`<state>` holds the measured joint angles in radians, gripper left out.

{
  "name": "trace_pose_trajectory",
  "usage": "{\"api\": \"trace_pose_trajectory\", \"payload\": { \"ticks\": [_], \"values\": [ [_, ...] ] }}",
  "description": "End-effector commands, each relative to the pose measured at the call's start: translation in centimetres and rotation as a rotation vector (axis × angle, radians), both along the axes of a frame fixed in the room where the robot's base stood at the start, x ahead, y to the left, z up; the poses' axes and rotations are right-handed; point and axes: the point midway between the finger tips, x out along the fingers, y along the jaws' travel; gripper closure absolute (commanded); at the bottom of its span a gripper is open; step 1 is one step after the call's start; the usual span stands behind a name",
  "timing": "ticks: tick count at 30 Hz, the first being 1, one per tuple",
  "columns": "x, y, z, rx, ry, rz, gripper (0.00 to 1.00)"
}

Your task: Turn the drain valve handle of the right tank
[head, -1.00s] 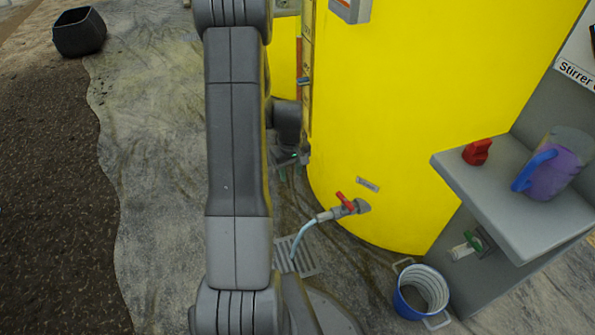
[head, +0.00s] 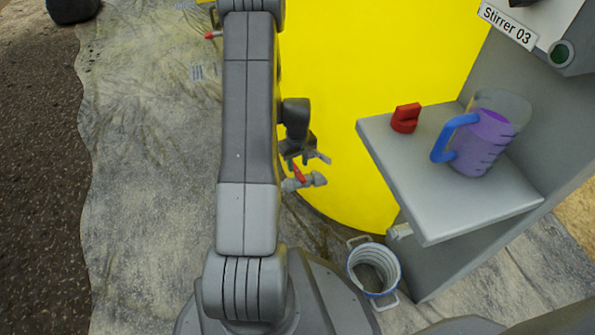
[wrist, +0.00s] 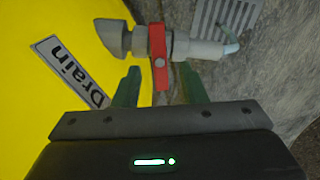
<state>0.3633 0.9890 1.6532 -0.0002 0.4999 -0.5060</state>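The drain valve (head: 314,179) is a grey fitting low on the yellow tank (head: 385,80). Its red handle (head: 299,173) shows just below my gripper (head: 306,158) in the head view. In the wrist view, the red handle (wrist: 158,62) stands roughly upright across the grey valve body (wrist: 186,47). Its lower end appears between the two green fingers of my gripper (wrist: 160,84), with a gap on each side. The fingers are apart and hold nothing. A "Drain" label (wrist: 70,70) is on the tank to the left. Exact depth between fingertips and handle is unclear.
A grey shelf (head: 450,205) juts out right of the valve, with a red object (head: 406,118) and a purple jug (head: 483,143) on it. A blue-rimmed bucket (head: 354,265) stands on the floor below.

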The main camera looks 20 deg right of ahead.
Motion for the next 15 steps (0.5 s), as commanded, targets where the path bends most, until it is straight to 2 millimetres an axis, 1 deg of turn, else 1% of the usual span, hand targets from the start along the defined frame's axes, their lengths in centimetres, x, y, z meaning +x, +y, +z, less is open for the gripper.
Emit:
{"api": "trace_pose_trajectory", "payload": {
  "ticks": [1, 3, 6, 10, 15],
  "values": [
    [0.0, 0.0, -1.1, 0.0, 0.001, 0.0, 0.62],
    [0.0, 0.0, -1.9, 0.001, 0.001, 0.0, 0.62],
    [0.0, 0.0, -2.6, 0.0, 0.0, 0.0, 0.62],
    [0.0, 0.0, -3.0, -0.001, -0.001, 0.0, 0.62],
    [0.0, 0.0, -3.0, -0.001, -0.001, 0.0, 0.62]
  ]
}}
